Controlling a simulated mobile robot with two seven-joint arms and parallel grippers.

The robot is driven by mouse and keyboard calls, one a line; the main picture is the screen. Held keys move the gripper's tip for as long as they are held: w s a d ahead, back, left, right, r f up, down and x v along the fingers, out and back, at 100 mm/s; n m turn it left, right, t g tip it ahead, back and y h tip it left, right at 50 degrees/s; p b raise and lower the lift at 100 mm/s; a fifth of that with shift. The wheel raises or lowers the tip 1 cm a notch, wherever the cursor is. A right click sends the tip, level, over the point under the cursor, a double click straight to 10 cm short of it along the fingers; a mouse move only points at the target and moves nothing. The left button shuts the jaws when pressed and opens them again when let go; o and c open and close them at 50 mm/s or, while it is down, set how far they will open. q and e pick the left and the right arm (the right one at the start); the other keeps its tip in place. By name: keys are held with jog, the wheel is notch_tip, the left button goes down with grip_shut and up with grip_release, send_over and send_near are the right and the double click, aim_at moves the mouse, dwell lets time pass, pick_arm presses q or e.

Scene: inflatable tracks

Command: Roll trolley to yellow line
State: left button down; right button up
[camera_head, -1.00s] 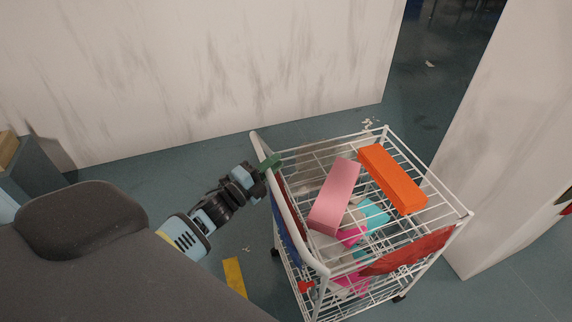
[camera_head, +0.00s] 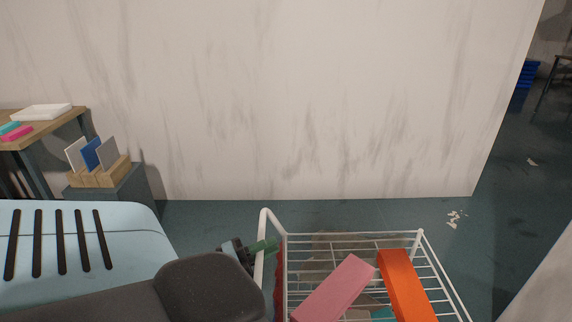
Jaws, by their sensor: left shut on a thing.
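The white wire trolley (camera_head: 354,235) stands at the bottom middle of the head view, its lower part cut off by the frame. A pink box (camera_head: 334,290) and an orange box (camera_head: 403,284) lie on its top rack. My left gripper (camera_head: 262,246) is shut on the trolley's white handle (camera_head: 264,222) at its left end. My own grey body parts hide much of the left arm. The yellow line is not in view now. My right gripper is not in view.
A stained white wall (camera_head: 300,100) runs behind the trolley and ends at right, where dark floor (camera_head: 510,200) opens into a passage. Another pale wall edge (camera_head: 545,285) is at lower right. A table (camera_head: 50,127) and a grey cabinet (camera_head: 115,195) stand at left.

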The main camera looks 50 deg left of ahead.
pick_arm(q)
jog(key=shift+s+a, duration=0.4)
jog(key=shift+s, duration=0.15)
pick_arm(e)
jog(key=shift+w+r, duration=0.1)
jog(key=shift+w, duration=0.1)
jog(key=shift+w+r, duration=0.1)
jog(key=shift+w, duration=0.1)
pick_arm(q)
jog(key=c, duration=1.3)
grip_release()
